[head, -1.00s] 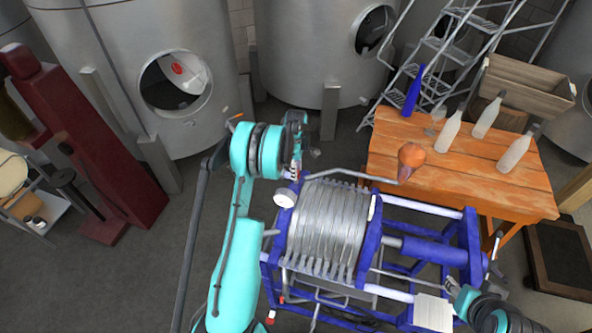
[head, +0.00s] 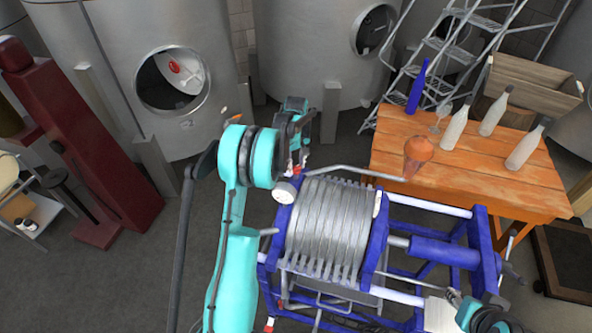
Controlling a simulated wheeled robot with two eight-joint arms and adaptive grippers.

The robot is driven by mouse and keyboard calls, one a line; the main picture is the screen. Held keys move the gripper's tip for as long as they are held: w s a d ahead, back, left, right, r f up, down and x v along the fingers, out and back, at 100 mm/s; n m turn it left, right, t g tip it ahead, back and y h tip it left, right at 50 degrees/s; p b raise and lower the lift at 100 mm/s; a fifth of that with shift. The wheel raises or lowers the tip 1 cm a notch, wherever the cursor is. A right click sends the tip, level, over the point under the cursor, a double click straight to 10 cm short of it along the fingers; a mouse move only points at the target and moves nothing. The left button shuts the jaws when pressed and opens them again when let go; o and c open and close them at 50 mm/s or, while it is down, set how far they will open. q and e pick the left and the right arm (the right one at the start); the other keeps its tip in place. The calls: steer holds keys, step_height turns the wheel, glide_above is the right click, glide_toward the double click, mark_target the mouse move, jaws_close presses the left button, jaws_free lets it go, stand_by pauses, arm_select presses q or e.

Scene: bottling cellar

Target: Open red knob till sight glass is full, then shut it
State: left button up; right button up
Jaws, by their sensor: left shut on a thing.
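A filter press with grey plates (head: 328,230) in a blue frame stands in the middle of the head view. My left gripper (head: 299,143) is at its upper left corner, above the round white gauge (head: 284,192). The gripper is shut on a small part with red on it, apparently the red knob (head: 297,171), mostly hidden by the fingers. A short pale tube on the right end plate (head: 377,204) may be the sight glass; its level cannot be read. My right gripper (head: 454,297) is at the lower right by the frame; its fingers are too small to read.
Steel tanks (head: 140,80) stand behind.

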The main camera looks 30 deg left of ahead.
mark_target(296, 166)
arm_select(q)
steer(key=m+b, duration=0.3)
steer(key=m, duration=0.1)
steer(key=shift+f+m, duration=0.1)
steer(key=shift+m, duration=0.2)
steer(key=m+b, duration=0.2)
steer(key=m, duration=0.2)
steer(key=shift+m, duration=0.3)
steer(key=o, duration=1.1)
step_height(296, 166, up, 12)
steer(key=shift+r, duration=0.15)
